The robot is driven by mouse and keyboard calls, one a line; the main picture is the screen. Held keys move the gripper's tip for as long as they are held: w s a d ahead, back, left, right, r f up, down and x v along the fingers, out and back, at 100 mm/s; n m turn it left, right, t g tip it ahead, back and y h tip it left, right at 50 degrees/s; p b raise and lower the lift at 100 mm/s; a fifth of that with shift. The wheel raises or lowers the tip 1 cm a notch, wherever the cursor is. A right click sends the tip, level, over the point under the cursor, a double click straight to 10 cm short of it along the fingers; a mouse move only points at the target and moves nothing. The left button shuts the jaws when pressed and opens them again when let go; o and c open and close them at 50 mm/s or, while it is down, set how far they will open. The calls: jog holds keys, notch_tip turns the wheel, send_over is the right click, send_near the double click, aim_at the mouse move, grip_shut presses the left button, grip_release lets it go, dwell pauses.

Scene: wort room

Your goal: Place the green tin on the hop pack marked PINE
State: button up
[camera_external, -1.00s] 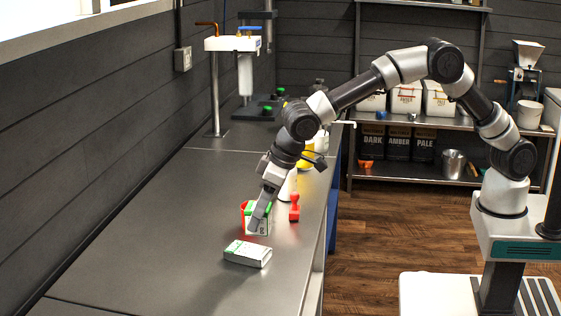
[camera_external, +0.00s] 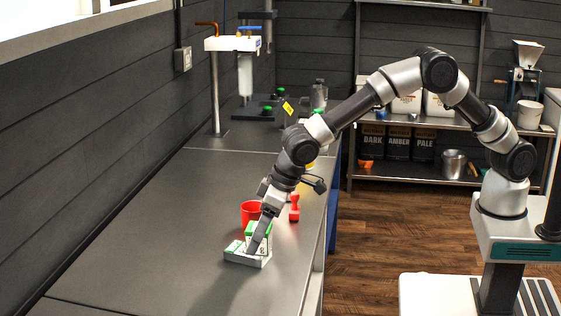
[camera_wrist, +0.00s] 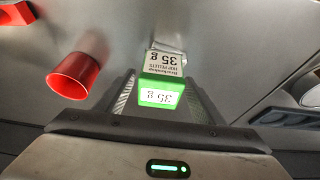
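My gripper (camera_external: 257,243) is shut on a small upright white box with a green top (camera_external: 258,229). A second white and green pack (camera_external: 236,255) lies flat on the counter directly beneath. The held box's base is at this pack's top; I cannot tell whether it bears on it. My finger hides part of both. No word PINE is readable, and no plain green tin is clearly visible.
A red cup (camera_external: 250,211) stands close behind the packs; it also shows in the wrist view (camera_wrist: 74,74). A red stamp-like object (camera_external: 294,208) stands to the right, near the edge of the steel counter (camera_external: 150,235). The counter's left side is clear.

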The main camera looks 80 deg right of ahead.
jog(key=shift+r, duration=0.45)
jog(key=v, duration=1.2)
jog(key=s+d+r, duration=0.7)
jog(key=d+r, duration=0.1)
jog(key=d, duration=0.1)
jog(key=s+d, duration=0.4)
jog(key=s, duration=0.5)
jog(key=s+d, duration=0.4)
jog(key=s, duration=0.5)
jog(key=s+d+t, duration=0.1)
jog(key=s+d, duration=0.4)
jog(key=s, duration=0.4)
jog(key=shift+s, duration=0.15)
